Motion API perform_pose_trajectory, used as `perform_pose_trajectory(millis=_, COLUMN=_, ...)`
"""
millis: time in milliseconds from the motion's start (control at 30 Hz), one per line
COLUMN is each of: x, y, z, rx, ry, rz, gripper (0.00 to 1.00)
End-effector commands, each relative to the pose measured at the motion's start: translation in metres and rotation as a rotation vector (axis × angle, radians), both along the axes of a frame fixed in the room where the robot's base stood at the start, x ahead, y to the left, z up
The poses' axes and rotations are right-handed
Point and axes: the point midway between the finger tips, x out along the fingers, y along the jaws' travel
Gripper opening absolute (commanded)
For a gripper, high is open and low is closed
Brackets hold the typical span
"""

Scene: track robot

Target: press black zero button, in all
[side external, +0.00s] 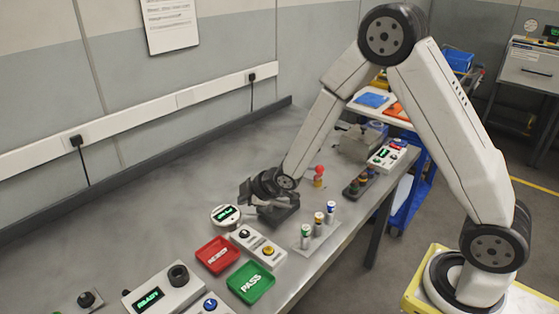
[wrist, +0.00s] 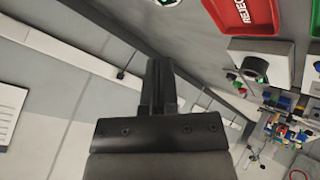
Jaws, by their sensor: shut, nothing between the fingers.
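In the side external view, a light two-button box (side external: 256,242) on the bench carries a black button (side external: 244,233) and a yellow button. No zero label is readable on it. My gripper (side external: 246,192) is above the bench, behind this box and apart from the black button. Its fingers point left toward the wall. In the wrist view my gripper (wrist: 158,68) is shut, its dark fingers together and nothing between them. I cannot make out the two-button box in the wrist view. A round device (side external: 225,214) with a green display stands close to the black button.
A red REJECT tray (side external: 217,254) and a green PASS tray (side external: 251,282) lie in front of the two-button box. A READY box (side external: 165,289) with a black knob is farther left. Several small cylinders (side external: 318,222) stand to the right. Bare bench lies along the wall.

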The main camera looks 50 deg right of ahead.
Motion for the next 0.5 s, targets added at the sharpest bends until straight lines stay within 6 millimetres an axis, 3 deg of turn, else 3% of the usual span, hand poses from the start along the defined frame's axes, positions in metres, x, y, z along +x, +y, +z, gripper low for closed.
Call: perform_pose_trajectory(millis=500, x=0.0, y=0.0, z=-0.038, rx=0.0, ry=0.004, rz=0.0, gripper=0.0)
